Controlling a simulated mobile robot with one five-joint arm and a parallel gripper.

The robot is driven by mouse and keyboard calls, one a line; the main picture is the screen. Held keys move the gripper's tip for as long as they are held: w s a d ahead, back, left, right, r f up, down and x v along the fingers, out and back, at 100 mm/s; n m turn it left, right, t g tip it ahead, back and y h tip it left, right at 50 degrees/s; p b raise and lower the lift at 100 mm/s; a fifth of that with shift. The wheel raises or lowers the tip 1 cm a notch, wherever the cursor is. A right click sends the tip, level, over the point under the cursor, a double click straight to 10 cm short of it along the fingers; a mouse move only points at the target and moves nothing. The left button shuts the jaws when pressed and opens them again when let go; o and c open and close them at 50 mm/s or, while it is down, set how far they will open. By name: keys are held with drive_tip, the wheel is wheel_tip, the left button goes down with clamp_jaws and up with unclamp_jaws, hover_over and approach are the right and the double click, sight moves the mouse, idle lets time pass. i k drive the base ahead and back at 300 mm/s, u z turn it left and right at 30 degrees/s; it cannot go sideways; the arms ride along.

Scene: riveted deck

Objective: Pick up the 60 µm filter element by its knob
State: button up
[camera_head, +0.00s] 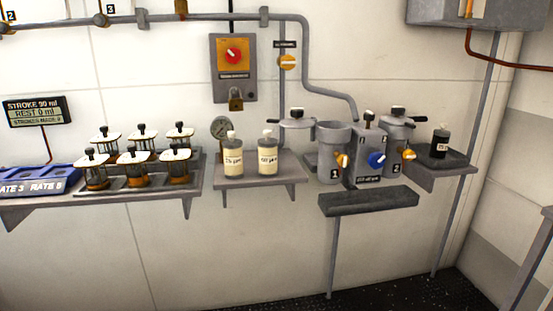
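The left element (233,169) seems to read 25 µm; a clear gap separates the two. My gripper is not in view.
To the right are an open housing marked 1 (332,135), a blue-knobbed valve (377,160) and a closed housing (397,131). Several capped jars (131,168) fill the left shelf. A grey ledge (368,203) projects below the housings.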

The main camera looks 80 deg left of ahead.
sight(267, 146)
drive_tip(key=z, duration=0.5)
drive_tip(key=k, duration=0.1)
drive_tip(key=u, duration=3.5)
drive_tip(key=k, duration=0.6)
drive_tip(key=z, duration=0.25)
drive_tip(key=i, duration=0.6)
drive_tip(key=u, duration=0.1)
